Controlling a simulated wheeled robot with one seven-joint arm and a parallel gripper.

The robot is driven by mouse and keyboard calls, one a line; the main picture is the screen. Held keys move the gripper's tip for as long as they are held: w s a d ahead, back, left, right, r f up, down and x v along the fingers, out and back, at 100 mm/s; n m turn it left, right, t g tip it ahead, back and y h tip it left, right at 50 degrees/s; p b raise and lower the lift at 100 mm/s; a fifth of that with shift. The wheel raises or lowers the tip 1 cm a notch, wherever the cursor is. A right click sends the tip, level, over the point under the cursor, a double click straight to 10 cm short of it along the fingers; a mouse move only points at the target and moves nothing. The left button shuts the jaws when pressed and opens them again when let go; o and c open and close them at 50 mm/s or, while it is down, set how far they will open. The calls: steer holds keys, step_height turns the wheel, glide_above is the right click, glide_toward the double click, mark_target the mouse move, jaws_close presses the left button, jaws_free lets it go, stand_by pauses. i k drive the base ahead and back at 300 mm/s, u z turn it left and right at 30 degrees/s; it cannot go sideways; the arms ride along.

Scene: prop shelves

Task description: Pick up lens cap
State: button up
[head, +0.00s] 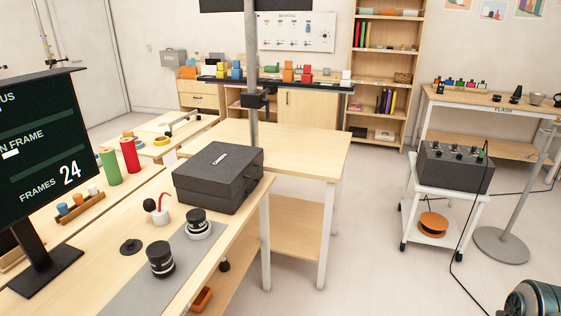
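A flat black disc with a small raised middle (131,246), which looks like the lens cap, lies on the wooden table at the lower left, beside a grey mat (128,295). A black lens (160,261) stands upright on the mat to its right and nearer. Another black lens (197,223) stands on a white round base farther back. My gripper is not in view.
A monitor (40,150) rises at the left. A dark grey case (217,177) sits at the table's far end. A pole (252,90) stands behind it. Floor on the right is partly clear.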

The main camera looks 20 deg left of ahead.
mark_target(131, 247)
steer(key=u, duration=0.4)
steer(key=i, duration=1.5)
steer(key=u, duration=1.5)
steer(key=i, duration=0.75)
steer(key=u, duration=1.4)
steer(key=i, duration=0.5)
steer(key=u, duration=0.3)
